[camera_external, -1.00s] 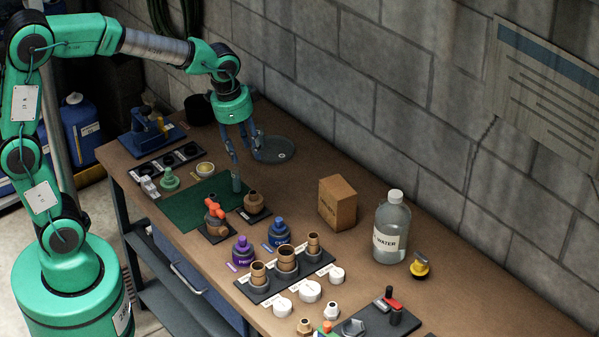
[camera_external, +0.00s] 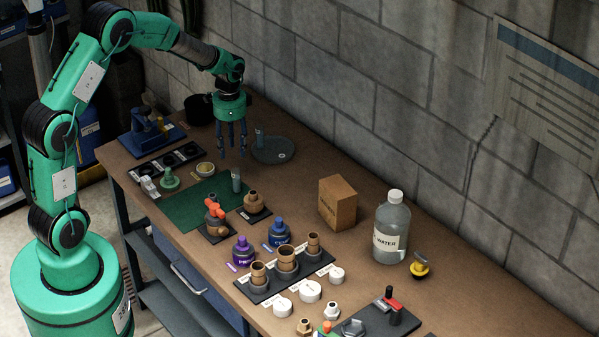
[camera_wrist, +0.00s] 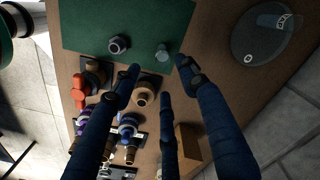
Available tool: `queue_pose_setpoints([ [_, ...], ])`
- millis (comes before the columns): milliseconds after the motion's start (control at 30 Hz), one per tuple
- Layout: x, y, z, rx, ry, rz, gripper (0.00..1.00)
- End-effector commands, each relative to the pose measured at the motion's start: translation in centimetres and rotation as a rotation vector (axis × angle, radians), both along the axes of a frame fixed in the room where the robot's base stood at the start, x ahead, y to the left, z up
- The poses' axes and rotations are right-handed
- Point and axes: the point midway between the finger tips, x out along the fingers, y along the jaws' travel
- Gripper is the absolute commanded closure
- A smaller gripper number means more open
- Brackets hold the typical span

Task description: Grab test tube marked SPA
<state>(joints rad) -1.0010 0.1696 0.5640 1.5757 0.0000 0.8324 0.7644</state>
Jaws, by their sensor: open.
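My gripper (camera_external: 232,153) points straight down above the table, with its blue fingers spread and empty. In the wrist view its fingertips (camera_wrist: 160,78) stand apart over the edge of the green mat (camera_wrist: 90,28). A small grey-green tube (camera_external: 236,180) stands upright on the mat's edge, below my fingers; it also shows in the wrist view (camera_wrist: 162,50). A second tube (camera_external: 259,138) stands on a dark round base (camera_external: 273,152), just right of my fingers. In the wrist view this tube (camera_wrist: 272,20) bears a pale label, too small to read surely.
Brown-capped pieces (camera_external: 253,203), an orange-topped valve (camera_external: 213,210) and purple (camera_external: 242,250) and blue (camera_external: 279,233) jars stand nearer the front. A cardboard box (camera_external: 337,203) and a water bottle (camera_external: 391,230) stand to the right. The wall closes the back.

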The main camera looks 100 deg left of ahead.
Motion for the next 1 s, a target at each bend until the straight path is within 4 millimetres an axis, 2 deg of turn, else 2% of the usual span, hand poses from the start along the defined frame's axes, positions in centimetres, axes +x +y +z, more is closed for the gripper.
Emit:
queue_pose_setpoints([
  [367,0.0,-0.1,-0.7,-0.001,0.001,0.000,0.57],
  [800,0.0,-0.1,-6.8,-0.001,0.001,0.000,0.57],
  [1000,0.0,-0.1,-8.4,0.000,0.000,0.000,0.57],
])
